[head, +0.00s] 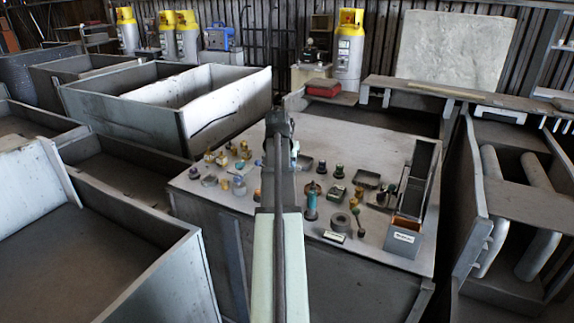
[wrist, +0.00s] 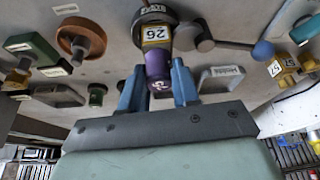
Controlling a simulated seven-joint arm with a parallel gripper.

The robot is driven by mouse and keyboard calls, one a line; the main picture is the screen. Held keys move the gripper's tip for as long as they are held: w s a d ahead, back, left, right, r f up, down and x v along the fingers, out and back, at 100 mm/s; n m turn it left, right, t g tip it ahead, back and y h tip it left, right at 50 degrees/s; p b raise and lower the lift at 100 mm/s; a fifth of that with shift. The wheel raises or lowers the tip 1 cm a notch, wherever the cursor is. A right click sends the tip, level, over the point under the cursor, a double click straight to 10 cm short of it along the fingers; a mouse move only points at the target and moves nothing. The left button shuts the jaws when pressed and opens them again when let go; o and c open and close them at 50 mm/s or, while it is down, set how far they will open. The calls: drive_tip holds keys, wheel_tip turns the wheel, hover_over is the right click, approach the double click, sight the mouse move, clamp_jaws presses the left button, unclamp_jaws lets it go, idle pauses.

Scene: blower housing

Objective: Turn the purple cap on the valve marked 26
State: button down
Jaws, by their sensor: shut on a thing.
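In the wrist view the valve marked 26 (wrist: 155,36) carries its number on a white and yellow plate at the top centre. Its purple cap (wrist: 157,70) points toward my wrist. My gripper (wrist: 158,66) has one blue finger on each side of the cap and is shut on it. The lower part of the cap shows between the fingers, with a pale mark on its end. In the head view my arm covers the middle of the grey table (head: 240,140), and I cannot make out the valve or cap there.
In the wrist view a grey lever with a blue ball (wrist: 263,50) reaches right from beside the valve. A brown round knob (wrist: 81,40) and a dark green block (wrist: 32,46) sit left. A fitting marked 57 (wrist: 285,66) is right. Several small fittings crowd the table beside my arm.

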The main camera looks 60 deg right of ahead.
drive_tip(key=shift+s+d, duration=0.1)
drive_tip(key=shift+s, duration=0.1)
drive_tip(key=shift+c, duration=1.8)
unclamp_jaws()
drive_tip(key=shift+w, duration=0.1)
drive_tip(key=shift+r, duration=3.75)
